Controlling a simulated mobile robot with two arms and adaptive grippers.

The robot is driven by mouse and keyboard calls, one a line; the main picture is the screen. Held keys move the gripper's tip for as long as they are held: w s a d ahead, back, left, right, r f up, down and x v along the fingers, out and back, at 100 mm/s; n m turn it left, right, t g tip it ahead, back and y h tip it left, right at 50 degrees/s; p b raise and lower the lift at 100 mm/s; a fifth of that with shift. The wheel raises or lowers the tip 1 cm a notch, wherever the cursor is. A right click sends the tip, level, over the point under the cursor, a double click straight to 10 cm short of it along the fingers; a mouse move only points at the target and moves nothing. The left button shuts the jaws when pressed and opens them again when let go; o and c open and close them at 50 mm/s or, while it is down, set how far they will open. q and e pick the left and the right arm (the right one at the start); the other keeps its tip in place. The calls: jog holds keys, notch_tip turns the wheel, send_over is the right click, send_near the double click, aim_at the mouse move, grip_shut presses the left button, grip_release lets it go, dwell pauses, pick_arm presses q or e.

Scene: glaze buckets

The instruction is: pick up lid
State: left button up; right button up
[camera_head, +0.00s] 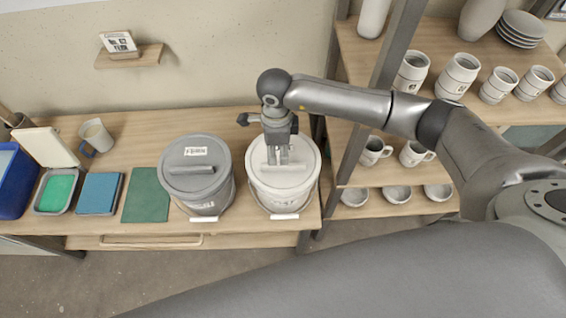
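A white bucket (284,203) with a round pale lid (300,158) stands on the wooden table, near its right end. A bar handle (288,172) shows across the lid's top. A grey bucket (209,206) with a grey lid (186,162) and bar handle stands to its left. My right gripper (278,158) points down over the pale lid, its fingertips at the handle. The fingers hide part of the handle, and I cannot tell whether they grip it. The lid sits on the bucket. My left gripper is not in view.
A shelf rack (440,183) with mugs and bowls stands close on the right, behind my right arm. Left on the table (140,160) are a green sheet (146,197), a blue book-like item (97,194), a tray (53,192) and a mug (97,136).

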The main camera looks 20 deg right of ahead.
aim_at(278, 165)
jog(key=f, duration=0.2)
jog(key=f+b, duration=0.1)
jog(key=f, duration=0.1)
jog(key=f+b, duration=0.1)
jog(key=f, duration=0.1)
jog(key=shift+s+a+f, duration=0.2)
jog(key=shift+s, duration=0.05)
jog(key=shift+f, duration=0.15)
jog(key=shift+b, duration=0.3)
grip_shut()
